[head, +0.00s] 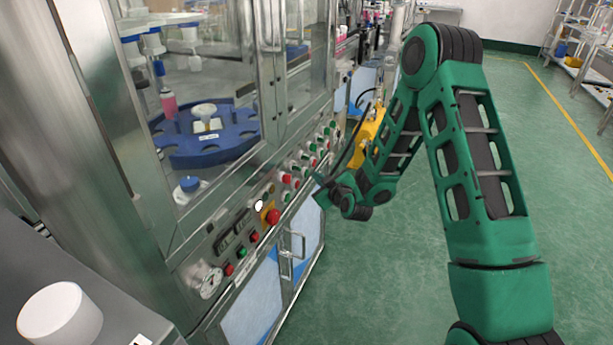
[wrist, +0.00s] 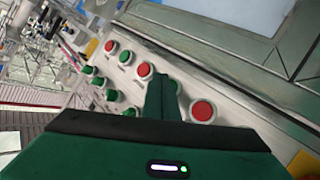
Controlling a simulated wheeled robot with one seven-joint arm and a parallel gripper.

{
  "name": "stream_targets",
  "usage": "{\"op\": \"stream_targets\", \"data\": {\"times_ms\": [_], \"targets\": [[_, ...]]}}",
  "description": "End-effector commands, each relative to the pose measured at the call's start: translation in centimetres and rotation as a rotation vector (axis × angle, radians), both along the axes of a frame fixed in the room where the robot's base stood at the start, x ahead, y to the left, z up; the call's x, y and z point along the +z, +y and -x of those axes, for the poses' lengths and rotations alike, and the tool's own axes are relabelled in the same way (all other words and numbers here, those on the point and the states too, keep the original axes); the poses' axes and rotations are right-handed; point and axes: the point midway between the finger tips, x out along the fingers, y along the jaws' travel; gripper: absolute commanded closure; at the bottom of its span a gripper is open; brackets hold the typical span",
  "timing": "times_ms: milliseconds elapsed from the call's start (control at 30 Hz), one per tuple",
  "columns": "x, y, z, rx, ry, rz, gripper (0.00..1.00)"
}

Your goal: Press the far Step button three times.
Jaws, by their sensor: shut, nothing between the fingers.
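The control panel (head: 250,225) runs along the machine's front with rows of red and green buttons. No Step label is readable, so I cannot tell which button is the far Step button. My gripper (head: 321,189) is shut and empty, just in front of the far half of the panel. In the wrist view my gripper (wrist: 163,84) overlaps the upper row, between a red button (wrist: 203,110) and another red button (wrist: 143,70). It partly hides what lies behind it there. I cannot tell whether the fingertips touch the panel. Green buttons (wrist: 111,95) form a lower row.
A red button on a yellow plate (head: 272,216) sits on the nearer panel. A door handle (head: 291,245) juts out below it. Behind the glass is a blue turntable (head: 215,145). The green floor (head: 390,290) to the right is open.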

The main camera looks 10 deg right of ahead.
Motion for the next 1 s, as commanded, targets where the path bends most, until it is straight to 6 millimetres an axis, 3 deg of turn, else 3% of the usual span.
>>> {"op": "stream_targets", "data": {"times_ms": [1000], "targets": [[0.12,0.71,-0.41,0.002,-0.001,0.0,1.0]]}}
